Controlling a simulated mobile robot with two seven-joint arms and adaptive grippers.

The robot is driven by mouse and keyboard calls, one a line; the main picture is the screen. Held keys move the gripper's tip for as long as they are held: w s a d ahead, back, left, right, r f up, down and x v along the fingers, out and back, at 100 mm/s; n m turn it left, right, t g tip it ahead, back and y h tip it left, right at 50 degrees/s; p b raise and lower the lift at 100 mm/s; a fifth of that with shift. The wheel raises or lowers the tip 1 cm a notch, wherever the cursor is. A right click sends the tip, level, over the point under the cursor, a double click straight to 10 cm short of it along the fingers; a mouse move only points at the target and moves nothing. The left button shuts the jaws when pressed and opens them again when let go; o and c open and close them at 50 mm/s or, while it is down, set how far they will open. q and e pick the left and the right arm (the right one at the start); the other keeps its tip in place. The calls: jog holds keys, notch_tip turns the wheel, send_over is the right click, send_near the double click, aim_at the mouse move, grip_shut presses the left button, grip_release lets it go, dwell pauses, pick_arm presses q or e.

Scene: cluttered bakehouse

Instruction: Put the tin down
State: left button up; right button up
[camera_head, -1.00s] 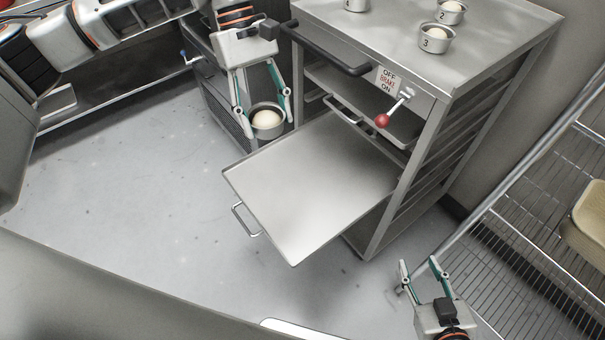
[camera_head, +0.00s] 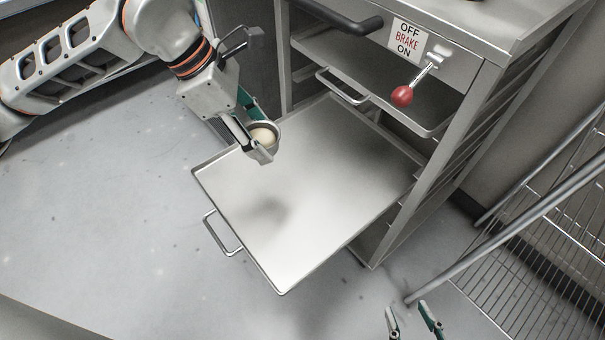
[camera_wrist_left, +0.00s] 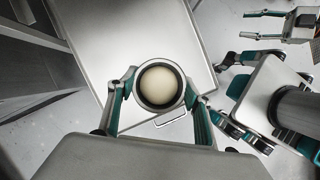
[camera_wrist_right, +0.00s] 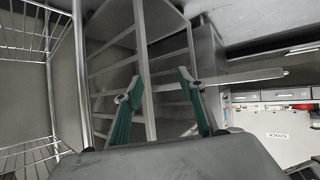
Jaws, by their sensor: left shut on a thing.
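The tin (camera_head: 263,130) is a small round metal cup with a pale dough ball in it. My left gripper (camera_head: 262,146) is shut on the tin and holds it over the back left part of the pulled-out tray (camera_head: 310,200). The left wrist view shows the tin (camera_wrist_left: 160,86) upright between the two fingers, with the tray (camera_wrist_left: 120,30) beyond it. A soft shadow lies on the tray, which is otherwise bare. My right gripper (camera_head: 411,322) is open and empty at the bottom right, and its spread fingers show in the right wrist view (camera_wrist_right: 158,90).
The steel rack (camera_head: 480,70) stands behind the tray, with a red-knobbed brake lever (camera_head: 402,96) and a brake sign (camera_head: 407,38). Another tray handle (camera_head: 342,86) sits above. A wire shelf (camera_head: 540,240) is at the right. Open floor (camera_head: 110,210) lies at the left.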

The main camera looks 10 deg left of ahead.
pick_arm(q)
jog(key=b, duration=0.4)
send_over(278, 200)
jog(key=a, duration=0.2)
notch_tip(278, 200, down, 13)
jog(key=shift+s+d+f, duration=0.2)
jog(key=shift+s+f, duration=0.05)
jog(key=shift+f, duration=0.3)
notch_tip(278, 200, down, 6)
jog(key=shift+s+r+b, duration=0.1)
jog(key=shift+r+b, duration=0.05)
jog(key=shift+b, duration=0.95)
jog(key=shift+r, duration=0.1)
pick_arm(e)
jog(key=a+r+m+t+y, duration=0.1)
jog(key=a+r+m, duration=0.1)
jog(key=a, duration=0.4)
jog(key=shift+w+m+y, duration=0.3)
jog(key=shift+w+m, duration=0.05)
jog(key=shift+m, duration=0.35)
jog(key=shift+f, duration=0.1)
pick_arm(q)
jog(key=o, duration=1.1)
